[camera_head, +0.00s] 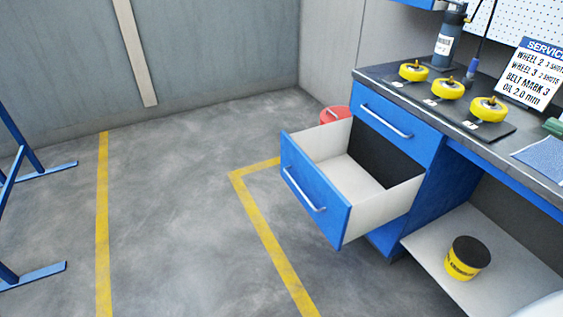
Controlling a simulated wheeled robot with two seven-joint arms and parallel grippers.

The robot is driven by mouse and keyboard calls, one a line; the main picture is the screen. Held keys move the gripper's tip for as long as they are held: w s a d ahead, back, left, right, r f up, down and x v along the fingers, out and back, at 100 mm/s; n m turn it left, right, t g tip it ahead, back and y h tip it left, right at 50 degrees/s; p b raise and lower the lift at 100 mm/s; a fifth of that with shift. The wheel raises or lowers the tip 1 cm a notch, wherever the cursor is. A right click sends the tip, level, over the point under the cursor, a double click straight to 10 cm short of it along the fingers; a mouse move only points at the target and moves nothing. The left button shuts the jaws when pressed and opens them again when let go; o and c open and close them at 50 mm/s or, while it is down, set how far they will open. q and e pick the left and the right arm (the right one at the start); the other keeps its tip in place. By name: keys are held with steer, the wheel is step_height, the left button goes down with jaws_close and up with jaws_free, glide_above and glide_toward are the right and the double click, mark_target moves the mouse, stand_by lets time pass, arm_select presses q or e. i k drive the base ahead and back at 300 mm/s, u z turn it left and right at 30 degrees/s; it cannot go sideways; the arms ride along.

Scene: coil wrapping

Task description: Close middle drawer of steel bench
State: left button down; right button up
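The steel bench (377,75) stands at the right, with blue drawer fronts and a dark top. Its middle drawer (314,190) is pulled far out toward the left and looks empty inside. The drawer has a blue front with a silver bar handle (305,191) and pale side walls. The drawer above it (397,121) is shut and has its own silver handle (384,122). What lies below the open drawer is mostly hidden behind it. Neither of my grippers shows in this view.
Yellow wheels (448,88), a dark bottle (446,42), a service sign (528,72) and a blue cloth (545,153) are on the bench top. A yellow-black can (466,258) stands on the low shelf. A red container (334,114) is behind the drawer. Blue stand legs (30,160) are at far left. The floor between is clear.

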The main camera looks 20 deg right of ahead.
mark_target(346, 203)
steer(key=z, duration=0.4)
steer(key=i, duration=0.75)
steer(key=z, duration=1.15)
steer(key=i, duration=0.2)
steer(key=z, duration=0.1)
